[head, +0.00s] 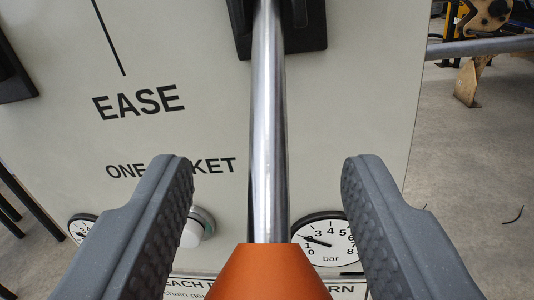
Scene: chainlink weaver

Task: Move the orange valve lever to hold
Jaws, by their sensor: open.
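The orange valve lever's grip (268,273) is at the bottom centre of the head view. Its shiny metal rod (268,130) runs up from the grip to a black mount (310,28) at the top of the panel. My gripper (268,185) is open, with one grey finger on each side of the lever. Clear gaps show between both fingers and the rod. The pale panel (215,60) behind reads "EASE" at the left of the rod. No "hold" label is visible in this view.
A bar gauge (327,237) and a white knob (198,227) are low on the panel, partly behind my fingers. Another dial (80,227) is at lower left. Right of the panel is grey floor (470,145), with a metal bar (480,47) and machinery above.

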